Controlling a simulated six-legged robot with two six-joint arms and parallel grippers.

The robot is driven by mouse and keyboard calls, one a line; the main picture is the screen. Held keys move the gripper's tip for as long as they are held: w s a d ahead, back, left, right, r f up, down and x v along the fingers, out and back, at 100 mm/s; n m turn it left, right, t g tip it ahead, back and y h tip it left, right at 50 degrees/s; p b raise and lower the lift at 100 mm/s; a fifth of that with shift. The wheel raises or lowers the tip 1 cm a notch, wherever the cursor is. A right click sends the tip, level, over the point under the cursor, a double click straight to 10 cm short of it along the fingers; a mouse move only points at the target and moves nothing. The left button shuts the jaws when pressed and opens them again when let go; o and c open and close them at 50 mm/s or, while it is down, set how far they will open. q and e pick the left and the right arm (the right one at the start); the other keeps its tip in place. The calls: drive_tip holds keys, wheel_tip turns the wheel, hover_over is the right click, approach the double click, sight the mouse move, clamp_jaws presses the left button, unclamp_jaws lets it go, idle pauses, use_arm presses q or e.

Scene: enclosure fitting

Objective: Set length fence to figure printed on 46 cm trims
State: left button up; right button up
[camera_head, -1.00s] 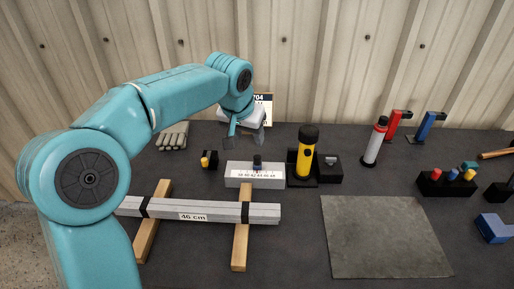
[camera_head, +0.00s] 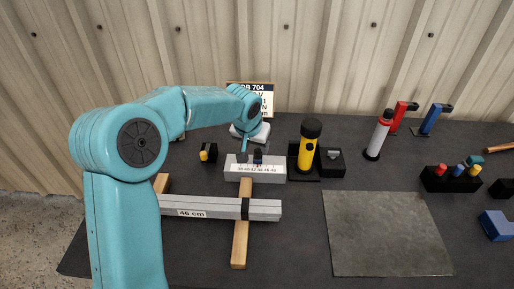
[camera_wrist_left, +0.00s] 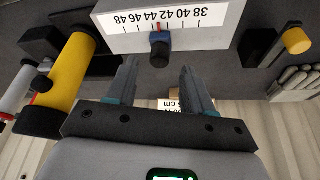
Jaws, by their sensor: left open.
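The length fence is a light grey block (camera_head: 240,172) with a printed number scale and a dark knob (camera_head: 258,158) on top. In the left wrist view the scale (camera_wrist_left: 185,18) reads upside down, 38 to 48, and a red pointer (camera_wrist_left: 158,28) sits about between 42 and 44, above the dark knob (camera_wrist_left: 160,48). My left gripper (camera_head: 249,154) is at the back of the block. In the left wrist view its open fingers (camera_wrist_left: 159,68) point at the knob, one on each side, with nothing between them. The grey trims (camera_head: 225,208), labelled "46 cm", lie on wooden bearers. My right gripper is out of view.
A yellow-and-black torch (camera_head: 306,150) stands right of the fence, beside a black block (camera_head: 331,162). A small black block with a yellow button (camera_head: 207,153) is to the left. A grey mat (camera_head: 385,235) lies clear at front right. A sign (camera_head: 262,92) stands behind.

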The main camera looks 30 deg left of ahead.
sight(258, 151)
use_arm(q)
drive_tip(key=shift+x, duration=1.15)
drive_tip(key=shift+w+f, duration=0.3)
drive_tip(key=shift+f, duration=0.35)
drive_tip(key=shift+s+r, duration=0.1)
clamp_jaws()
drive_tip(key=shift+w+d+b, duration=0.3)
drive_tip(key=shift+w+d, duration=0.1)
drive_tip(key=shift+d, duration=0.2)
drive_tip(key=shift+w+d+b, duration=0.25)
drive_tip(key=shift+w+d, duration=0.15)
drive_tip(key=shift+d, duration=0.3)
unclamp_jaws()
drive_tip(key=shift+a, duration=0.2)
drive_tip(key=shift+w+d, duration=0.1)
